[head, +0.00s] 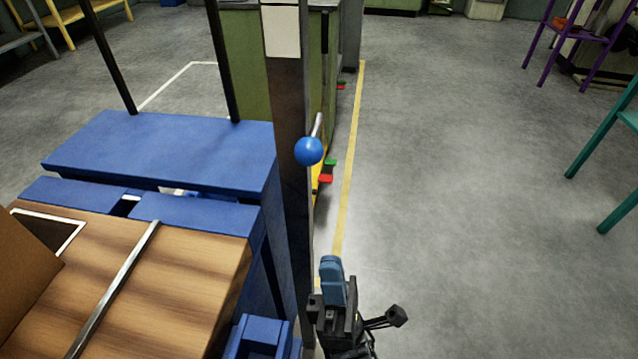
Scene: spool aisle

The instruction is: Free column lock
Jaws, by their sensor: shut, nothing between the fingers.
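A dark upright column (291,190) stands left of the picture's middle, with a pale plate (281,30) near its top. A lever with a blue ball knob (308,151) is on the column; its short metal rod (318,124) slants up and right from the ball. Which part is the lock itself I cannot tell for sure. My gripper (331,268), with blue-grey fingers, is at the bottom middle, shut and empty. It shows below and slightly right of the ball, apart from it, beside the column's right side.
A blue machine (160,145) with a wooden top (185,265) and a metal strip fills the left. A green cabinet (245,65) with red and green pedals stands behind the column. A yellow floor line (350,150) runs alongside; grey floor to its right is open. Purple and teal stands are far right.

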